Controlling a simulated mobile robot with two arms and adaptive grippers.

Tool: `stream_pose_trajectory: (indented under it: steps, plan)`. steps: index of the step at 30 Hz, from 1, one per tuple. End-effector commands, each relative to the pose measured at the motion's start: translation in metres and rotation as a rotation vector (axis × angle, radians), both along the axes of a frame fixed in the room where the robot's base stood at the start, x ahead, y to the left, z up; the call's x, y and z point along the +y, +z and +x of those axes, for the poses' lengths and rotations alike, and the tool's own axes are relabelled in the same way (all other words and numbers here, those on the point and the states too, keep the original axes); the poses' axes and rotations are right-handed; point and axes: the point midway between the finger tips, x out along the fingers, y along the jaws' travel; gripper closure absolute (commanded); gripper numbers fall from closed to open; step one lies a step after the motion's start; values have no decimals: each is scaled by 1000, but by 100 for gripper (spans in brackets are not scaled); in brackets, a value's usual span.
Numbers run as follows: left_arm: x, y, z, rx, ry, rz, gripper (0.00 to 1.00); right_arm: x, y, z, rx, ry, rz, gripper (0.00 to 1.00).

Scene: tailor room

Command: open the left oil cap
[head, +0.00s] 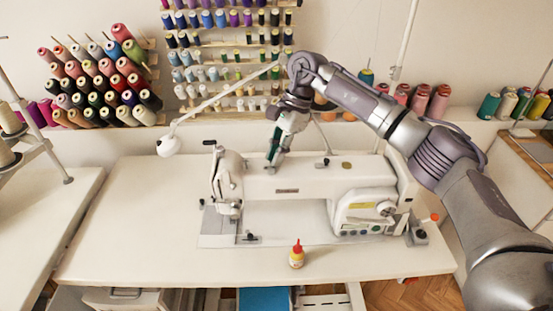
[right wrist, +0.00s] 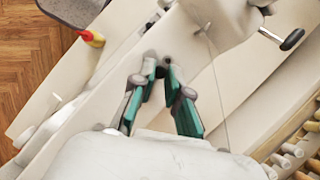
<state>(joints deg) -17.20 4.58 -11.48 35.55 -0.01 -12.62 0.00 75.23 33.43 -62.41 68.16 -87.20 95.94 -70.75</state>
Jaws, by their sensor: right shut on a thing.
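A white sewing machine (head: 290,182) stands on the white table. My right gripper (head: 272,162) reaches down from above onto the left part of the machine's top, with its fingers pointing down. In the right wrist view its two green-padded fingers (right wrist: 160,72) come close together at the tips. They are shut on the left oil cap, which is mostly hidden between the fingertips in both views. Another cap, gold-coloured (head: 346,165), sits on the right part of the machine's top. My left gripper is not in view.
A small yellow bottle with a red tip (head: 296,257) stands on the table in front of the machine. A white lamp (head: 168,146) hangs at the left. Racks of thread spools (head: 100,85) are on the wall behind. The table's left part (head: 130,220) is clear.

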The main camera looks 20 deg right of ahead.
Motion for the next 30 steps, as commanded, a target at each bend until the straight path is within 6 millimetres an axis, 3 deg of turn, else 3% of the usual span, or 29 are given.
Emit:
stream_pose_trajectory:
  steps: [23,24,28,30]
  plan:
    - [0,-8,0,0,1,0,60,0,1,1,-2,102,0,100]
    - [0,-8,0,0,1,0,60,0,0,1,-2,102,0,80]
    - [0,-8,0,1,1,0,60,0,0,1,-2,102,-1,60]
    - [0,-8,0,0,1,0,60,0,0,1,-2,102,-1,60]
